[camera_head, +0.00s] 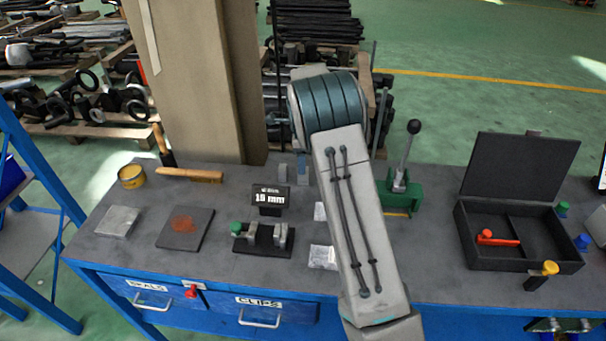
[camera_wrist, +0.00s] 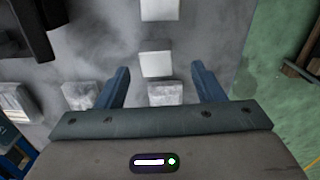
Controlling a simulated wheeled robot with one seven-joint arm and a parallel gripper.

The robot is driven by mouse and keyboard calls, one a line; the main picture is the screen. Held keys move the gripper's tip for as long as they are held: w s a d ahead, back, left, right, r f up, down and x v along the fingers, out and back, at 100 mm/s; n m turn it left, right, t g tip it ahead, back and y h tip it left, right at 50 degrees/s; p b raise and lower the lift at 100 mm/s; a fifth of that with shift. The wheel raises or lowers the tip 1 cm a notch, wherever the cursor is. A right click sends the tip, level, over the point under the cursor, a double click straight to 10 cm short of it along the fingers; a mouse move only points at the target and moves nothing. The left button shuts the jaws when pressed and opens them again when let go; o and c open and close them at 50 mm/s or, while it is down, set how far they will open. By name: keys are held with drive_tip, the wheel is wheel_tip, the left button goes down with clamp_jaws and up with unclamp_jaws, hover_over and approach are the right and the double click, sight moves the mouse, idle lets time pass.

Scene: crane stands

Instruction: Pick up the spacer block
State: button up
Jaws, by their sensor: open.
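In the wrist view, several pale grey blocks lie on the grey bench top. One block (camera_wrist: 156,64) lies ahead, between the tips of my gripper (camera_wrist: 160,68). A rougher-looking block (camera_wrist: 165,93) lies nearer, between the blue fingers. Another pale block (camera_wrist: 160,8) is at the top edge, and one (camera_wrist: 80,95) lies outside the left finger. I cannot tell which is the spacer block. My gripper is open, with nothing held. In the head view my arm hides much of this area. A small sign (camera_head: 270,198) there appears to read 16 mm.
A dark object (camera_wrist: 38,30) stands at the wrist view's upper left.

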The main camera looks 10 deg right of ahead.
drive_tip(key=shift+s+d+f+p, duration=0.15)
drive_tip(key=shift+f+p, duration=0.35)
drive_tip(key=shift+f, duration=0.95)
drive_tip(key=shift+s+a+f+p, duration=0.15)
drive_tip(key=shift+f+p, duration=0.35)
drive_tip(key=shift+f, duration=0.95)
drive_tip(key=shift+d, duration=0.1)
drive_tip(key=c, duration=1.2)
